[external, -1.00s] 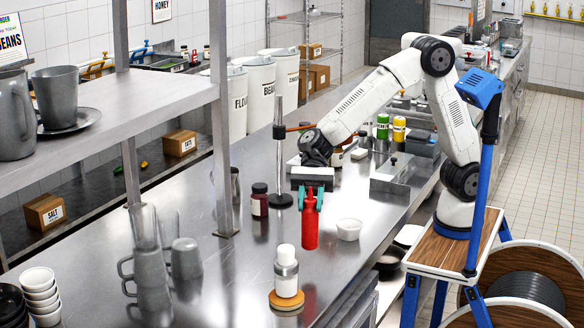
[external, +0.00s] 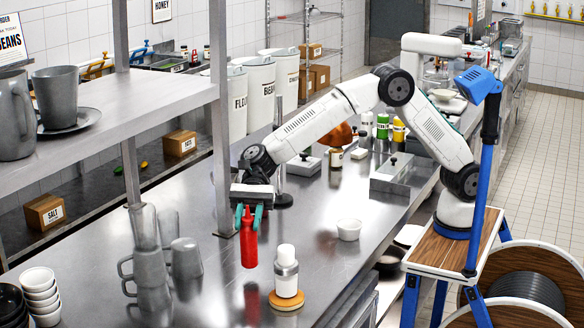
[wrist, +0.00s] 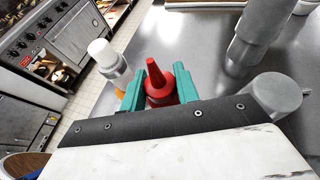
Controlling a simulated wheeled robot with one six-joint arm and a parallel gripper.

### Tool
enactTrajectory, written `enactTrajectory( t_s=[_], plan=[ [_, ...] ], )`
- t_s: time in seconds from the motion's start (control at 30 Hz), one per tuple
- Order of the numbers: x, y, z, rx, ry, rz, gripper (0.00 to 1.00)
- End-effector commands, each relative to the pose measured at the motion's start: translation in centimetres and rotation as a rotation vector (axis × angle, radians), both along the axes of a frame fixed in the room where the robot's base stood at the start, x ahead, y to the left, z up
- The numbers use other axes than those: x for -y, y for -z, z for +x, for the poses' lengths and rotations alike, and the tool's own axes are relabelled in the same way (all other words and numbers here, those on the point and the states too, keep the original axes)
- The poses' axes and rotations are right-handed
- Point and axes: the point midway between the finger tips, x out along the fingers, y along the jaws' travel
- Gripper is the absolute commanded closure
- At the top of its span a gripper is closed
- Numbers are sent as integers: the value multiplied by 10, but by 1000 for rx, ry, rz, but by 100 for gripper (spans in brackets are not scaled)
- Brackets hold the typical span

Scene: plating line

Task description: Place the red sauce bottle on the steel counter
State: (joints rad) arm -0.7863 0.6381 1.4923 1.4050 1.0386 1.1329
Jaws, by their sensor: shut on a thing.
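The red sauce bottle (external: 249,243) is upright between the teal fingers of my gripper (external: 249,215). Its base appears slightly above the steel counter (external: 330,262), with a red reflection below it. In the wrist view the bottle's pointed nozzle and red cap (wrist: 158,84) show between the fingers of my gripper (wrist: 160,92), which are shut on it. The bottle's lower part is hidden there.
A white-capped bottle (external: 286,272) on a round wooden coaster stands close right of the red bottle. Grey mugs (external: 186,258) stand to the left. A white bowl (external: 349,229) is farther right. A shelf post (external: 222,150) rises just left of my gripper. Counter between these is bare.

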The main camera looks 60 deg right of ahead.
Motion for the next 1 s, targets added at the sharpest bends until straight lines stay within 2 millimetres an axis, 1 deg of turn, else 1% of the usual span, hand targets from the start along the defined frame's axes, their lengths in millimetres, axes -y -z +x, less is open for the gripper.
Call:
enactTrajectory(
  t_s=[0.03,0.1,0.2,0.53,0.57,0.6,0.63,0.9,1.0],
  plan=[
    [1,10,-1,-3,0,-4,100],
    [1,22,-1,-4,0,-5,100],
    [1,31,-1,-3,0,-2,100],
    [1,34,-1,-2,0,-2,100],
    [1,35,-1,-1,0,-3,66],
    [1,35,-1,0,-1,-2,55],
    [1,35,-1,-1,0,-3,47],
    [1,34,-1,-1,0,-3,47],
    [3,31,0,-1,1,-2,47]
  ],
)
